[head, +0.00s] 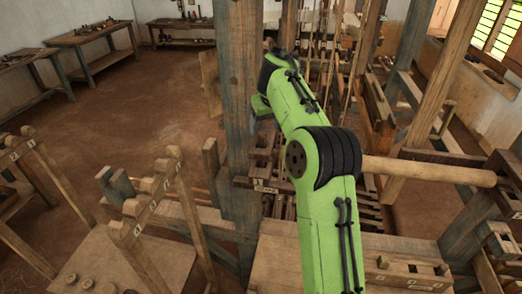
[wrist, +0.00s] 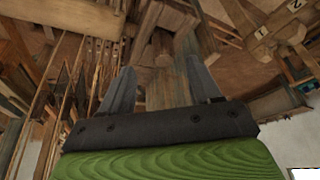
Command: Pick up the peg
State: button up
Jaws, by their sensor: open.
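I cannot pick out the peg with certainty in either view. My gripper (wrist: 160,66) shows in the wrist view with its two grey fingers apart and nothing held between them. Behind the gap stands a worn wooden post of the loom (wrist: 165,88). In the head view my green arm reaches up and forward to the loom, and the fingers are hidden there behind the arm and the post. Small round wooden pieces (head: 87,284) lie on a low bench top at the lower left, well away from the arm.
A thick upright post (head: 238,110) stands just left of my arm. A round wooden beam (head: 430,171) runs to the right of it. Notched, numbered racks (head: 150,200) stand at the left. Workbenches (head: 95,45) line the back wall, with open floor (head: 130,110) before them.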

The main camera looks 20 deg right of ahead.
aim_at(262, 134)
jog(key=x, duration=0.4)
jog(key=shift+s+a+f, duration=0.15)
jog(key=shift+a+f, duration=0.1)
jog(key=shift+f, duration=0.15)
jog(key=shift+w+f, duration=0.3)
jog(key=shift+w, duration=0.05)
jog(key=shift+s+r, duration=0.15)
jog(key=c, duration=1.1)
